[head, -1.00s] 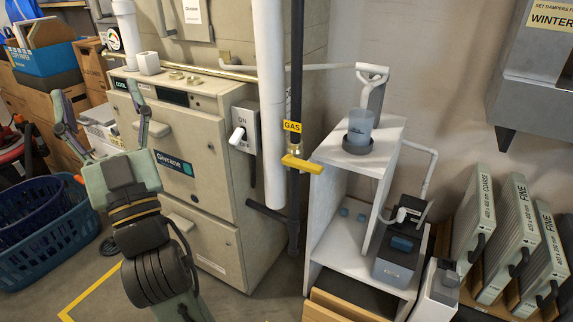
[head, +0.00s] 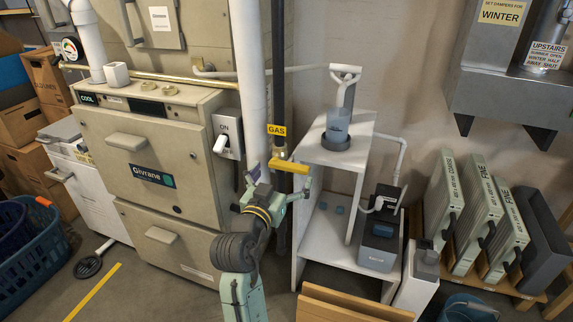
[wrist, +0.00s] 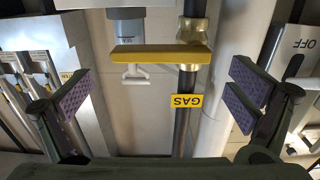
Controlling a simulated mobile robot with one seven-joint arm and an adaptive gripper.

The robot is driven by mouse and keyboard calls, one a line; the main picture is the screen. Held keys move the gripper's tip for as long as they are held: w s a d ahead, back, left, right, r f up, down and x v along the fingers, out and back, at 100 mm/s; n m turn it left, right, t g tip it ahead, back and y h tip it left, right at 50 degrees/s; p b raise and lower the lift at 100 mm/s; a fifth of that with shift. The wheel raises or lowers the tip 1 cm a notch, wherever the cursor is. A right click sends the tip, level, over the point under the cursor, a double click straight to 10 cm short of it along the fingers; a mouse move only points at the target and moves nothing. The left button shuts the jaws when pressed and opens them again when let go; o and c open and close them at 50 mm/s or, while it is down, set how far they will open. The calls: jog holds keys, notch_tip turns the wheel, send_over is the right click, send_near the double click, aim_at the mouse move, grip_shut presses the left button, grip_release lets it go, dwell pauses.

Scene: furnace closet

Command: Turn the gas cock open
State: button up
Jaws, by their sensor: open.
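The gas cock has a yellow lever (head: 288,166) on a brass body, set in a dark vertical pipe with a yellow GAS tag (head: 277,130). The lever sticks out sideways to the right, across the pipe. In the wrist view, which is upside down, the lever (wrist: 158,54) lies level, with the brass body (wrist: 193,32) at its right end. My gripper (head: 279,182) is open and empty, just in front of and below the lever in the head view. In the wrist view its fingers (wrist: 160,92) are spread wide either side of the lever, not touching it.
A furnace (head: 150,160) with a white-lever switch (head: 222,143) stands left of the pipe. A thick white pipe (head: 250,70) runs close beside the gas pipe. A white shelf stand (head: 335,155) holding a cup is close on the right. Filters (head: 480,215) stand farther right.

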aim_at(287, 168)
jog(key=shift+x, duration=1.75)
jog(key=shift+c, duration=0.6)
jog(key=shift+p, duration=0.3)
jog(key=c, duration=1.3)
